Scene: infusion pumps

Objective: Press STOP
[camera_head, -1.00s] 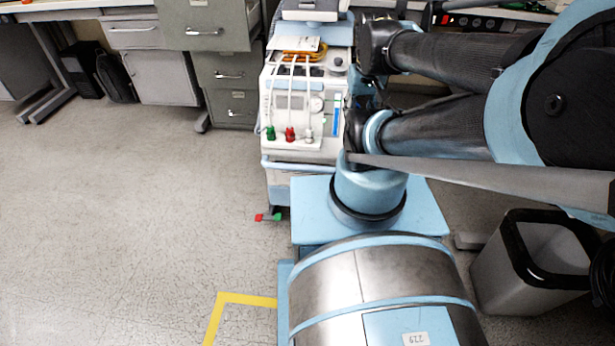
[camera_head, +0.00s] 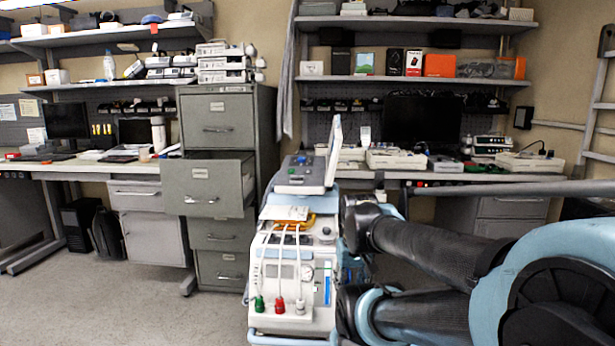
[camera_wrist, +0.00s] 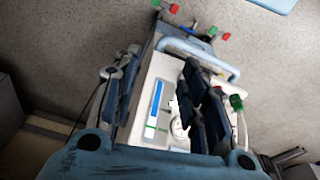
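No button marked STOP can be made out in either view. White devices that look like infusion pumps are stacked on the filing cabinet (camera_head: 225,62), and others lie on the right bench (camera_head: 397,160); their labels are too small to read. My gripper (camera_wrist: 160,78) shows in the wrist view with its dark blue fingers spread apart and nothing held between them. Beyond the fingers is the white front of a wheeled medical machine (camera_wrist: 160,70), with a blue stripe and a round gauge. In the head view my gripper cannot be made out.
The wheeled machine (camera_head: 290,270) stands just left of my arm, with a tilted screen (camera_head: 334,150) on top. One drawer (camera_head: 205,185) of the grey cabinet is pulled out. A right bench holds a dark monitor (camera_head: 422,120). Floor at the left front is clear.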

